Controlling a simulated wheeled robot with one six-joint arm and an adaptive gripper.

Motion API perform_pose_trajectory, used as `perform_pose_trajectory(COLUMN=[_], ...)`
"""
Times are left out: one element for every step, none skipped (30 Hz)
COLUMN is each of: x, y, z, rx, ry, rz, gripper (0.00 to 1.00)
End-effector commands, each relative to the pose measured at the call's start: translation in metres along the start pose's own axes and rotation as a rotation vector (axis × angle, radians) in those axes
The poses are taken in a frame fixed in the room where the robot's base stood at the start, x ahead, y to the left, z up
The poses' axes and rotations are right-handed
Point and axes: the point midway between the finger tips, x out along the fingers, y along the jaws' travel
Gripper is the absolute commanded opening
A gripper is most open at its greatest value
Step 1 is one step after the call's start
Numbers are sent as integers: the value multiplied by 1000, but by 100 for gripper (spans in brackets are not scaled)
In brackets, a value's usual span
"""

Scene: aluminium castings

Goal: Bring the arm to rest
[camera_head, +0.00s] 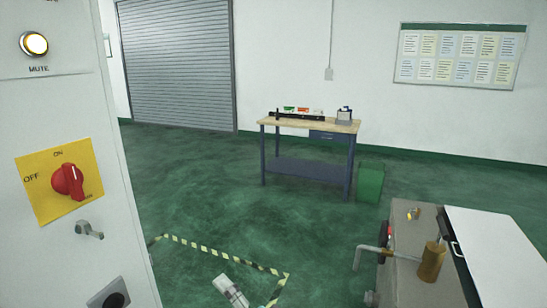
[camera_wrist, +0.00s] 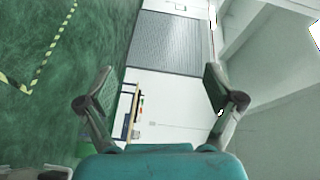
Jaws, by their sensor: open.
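My gripper (camera_wrist: 158,88) shows in the wrist view with its two fingers spread wide apart. It is open and nothing is between the fingers. Its teal body fills the bottom edge of that view. Behind the fingers the room appears turned on its side, with the shutter, white wall and green floor. In the head view I cannot clearly make out the gripper. A pale, cylindrical piece at the bottom edge there looks like part of my arm.
A grey cabinet (camera_head: 75,120) with a red switch stands close on the left. A workbench (camera_head: 300,168) and a green bin (camera_head: 369,182) stand farther back. A grey machine (camera_head: 405,275) with a white lid (camera_head: 495,255) is at lower right. The green floor between is clear, with striped tape.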

Motion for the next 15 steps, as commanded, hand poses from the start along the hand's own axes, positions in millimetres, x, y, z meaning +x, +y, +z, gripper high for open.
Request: perform_pose_trajectory(x=[-11,-17,-26,-33,-40,-50,-57,-64,-75,-83,-92,-103,-112,-120,-132], y=[22,32,46,55,65,78,87,96,107,116,124,134,142,149,158], z=[-2,-4,-5,-6,-8,-9,-9,-10,-10,-10,-10,-10,-9,-9,-8], rx=[-17,-32,-52,-69,-85,-107,-124,-141,-165,-184,-202,-227,-247,-266,-293], ry=[28,46,68,85,102,124,139,155,175,189,204,223,235,247,264], rz=[21,30,43,52,62,77,88,98,114,126,138,155,169,183,200], gripper=[92,92,92,92,92,92,92,92,92,92,92,92,92,92,92])
